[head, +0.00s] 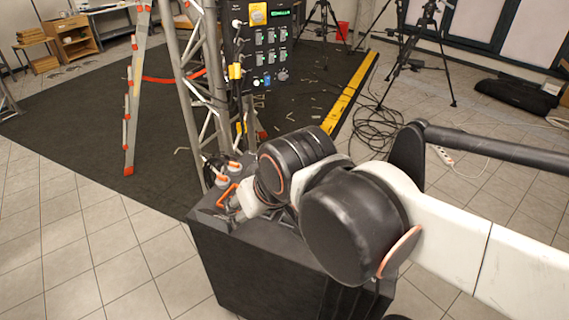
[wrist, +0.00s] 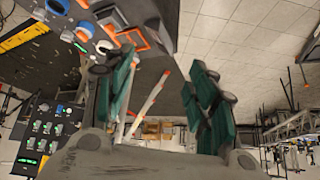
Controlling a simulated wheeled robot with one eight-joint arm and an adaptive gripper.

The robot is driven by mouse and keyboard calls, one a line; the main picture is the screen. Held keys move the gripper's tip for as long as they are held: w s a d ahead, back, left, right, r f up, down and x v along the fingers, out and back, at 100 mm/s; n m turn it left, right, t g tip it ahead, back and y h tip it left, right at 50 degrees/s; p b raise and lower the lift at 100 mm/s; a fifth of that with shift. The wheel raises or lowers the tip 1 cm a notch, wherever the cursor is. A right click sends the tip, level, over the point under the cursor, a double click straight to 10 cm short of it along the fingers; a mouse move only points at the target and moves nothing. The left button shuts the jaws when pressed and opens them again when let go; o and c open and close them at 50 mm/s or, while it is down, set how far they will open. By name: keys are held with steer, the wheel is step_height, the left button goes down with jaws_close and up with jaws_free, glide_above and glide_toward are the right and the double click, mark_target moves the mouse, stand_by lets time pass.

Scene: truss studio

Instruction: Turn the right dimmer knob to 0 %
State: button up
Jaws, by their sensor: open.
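The dark control panel (head: 262,50) hangs on the truss at upper centre of the head view. On its bottom row are a blue knob (head: 266,79) and, to its right, a dark round knob (head: 283,74). Their settings are too small to read. The panel also shows upside down at lower left of the wrist view (wrist: 45,130). My gripper (wrist: 163,62) is open and empty, its green-padded fingers spread apart. It is clear of the panel, touching no knob. In the head view my arm hides most of the gripper, low in front of the panel.
A black box (head: 225,235) with pale round parts and orange handles on top lies below my gripper. The metal truss (head: 203,90) and a ladder (head: 135,90) stand left of the panel. Tripods (head: 415,50) and cables are at right.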

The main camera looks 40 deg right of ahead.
steer(key=w+d+r+m+g, duration=0.1)
steer(key=w+d+m, duration=0.3)
steer(key=w, duration=0.4)
steer(key=w+d+r+m+g+p, duration=0.1)
steer(key=w+d+m+g, duration=0.2)
steer(key=w, duration=0.5)
steer(key=w+d+r+m, duration=0.1)
steer(key=w+d+m, duration=0.35)
steer(key=w, duration=0.35)
steer(key=w+d+f+m+g, duration=0.1)
steer(key=w+d+f+m, duration=0.2)
steer(key=d+f, duration=0.4)
steer(key=w+d+f+m+g+p, duration=0.1)
steer(key=w+d+f+m, duration=0.3)
steer(key=d, duration=0.4)
steer(key=w+d+f+m+g, duration=0.1)
steer(key=w+d+f+m, duration=0.15)
steer(key=d+f, duration=0.45)
steer(key=f+b, duration=0.1)
steer(key=f, duration=0.3)
steer(key=f+b, duration=0.1)
steer(key=f, duration=0.3)
steer(key=f+b, duration=0.2)
steer(key=f, duration=0.2)
steer(key=shift+d+f, duration=0.25)
steer(key=shift+d, duration=0.15)
steer(key=c, duration=1)
